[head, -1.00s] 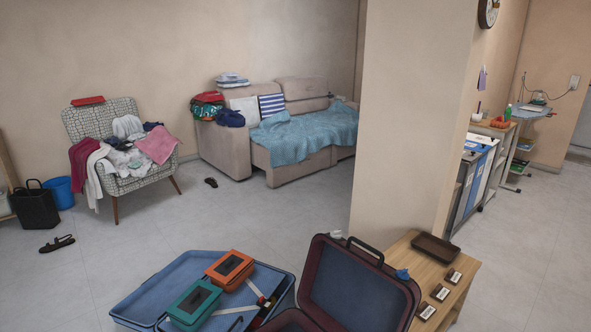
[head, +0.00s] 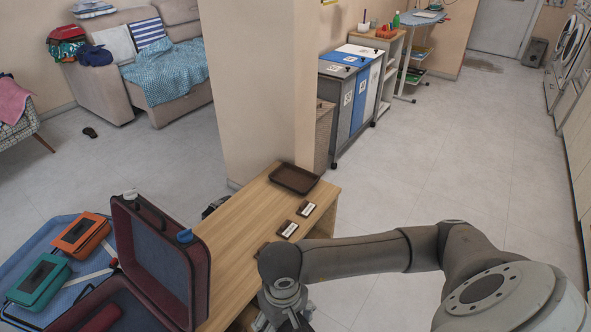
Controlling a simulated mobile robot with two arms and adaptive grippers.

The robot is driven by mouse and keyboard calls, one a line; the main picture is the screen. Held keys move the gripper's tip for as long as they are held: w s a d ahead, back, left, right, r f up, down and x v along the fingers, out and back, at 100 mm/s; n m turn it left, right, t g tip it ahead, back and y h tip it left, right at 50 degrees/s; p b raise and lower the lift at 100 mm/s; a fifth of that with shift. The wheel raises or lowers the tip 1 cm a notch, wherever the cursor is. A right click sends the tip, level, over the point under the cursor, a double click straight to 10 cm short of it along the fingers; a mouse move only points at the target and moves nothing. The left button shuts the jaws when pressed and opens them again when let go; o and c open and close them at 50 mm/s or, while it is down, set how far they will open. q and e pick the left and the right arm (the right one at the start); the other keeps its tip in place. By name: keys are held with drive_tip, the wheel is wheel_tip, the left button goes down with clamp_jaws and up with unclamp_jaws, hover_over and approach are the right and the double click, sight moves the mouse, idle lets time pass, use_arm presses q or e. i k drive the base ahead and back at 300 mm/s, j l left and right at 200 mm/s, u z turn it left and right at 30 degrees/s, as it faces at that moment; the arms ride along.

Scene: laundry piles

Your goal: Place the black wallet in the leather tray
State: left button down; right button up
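The leather tray (head: 294,179) is dark brown, shallow and rectangular. It lies at the far end of the wooden table and looks empty. I cannot make out a black wallet for certain. My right arm comes in from the right and reaches over the table's near right edge. My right gripper (head: 284,318) points down at the bottom edge of the view, well short of the tray; its fingertips are cut off or hidden. My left gripper is not in view.
Small dark blocks with white labels (head: 289,229) stand in a row on the wooden table (head: 235,240); my arm partly covers the nearest. An open maroon suitcase (head: 160,255) stands left of the table. A pillar (head: 255,90) rises behind. Floor to the right is clear.

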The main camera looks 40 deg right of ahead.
sight(294, 180)
drive_tip(key=i+l+u, duration=0.1)
drive_tip(key=l, duration=0.6)
drive_tip(key=i+l+u, duration=0.15)
drive_tip(key=l, duration=0.55)
drive_tip(key=l+u, duration=0.1)
drive_tip(key=l, duration=0.6)
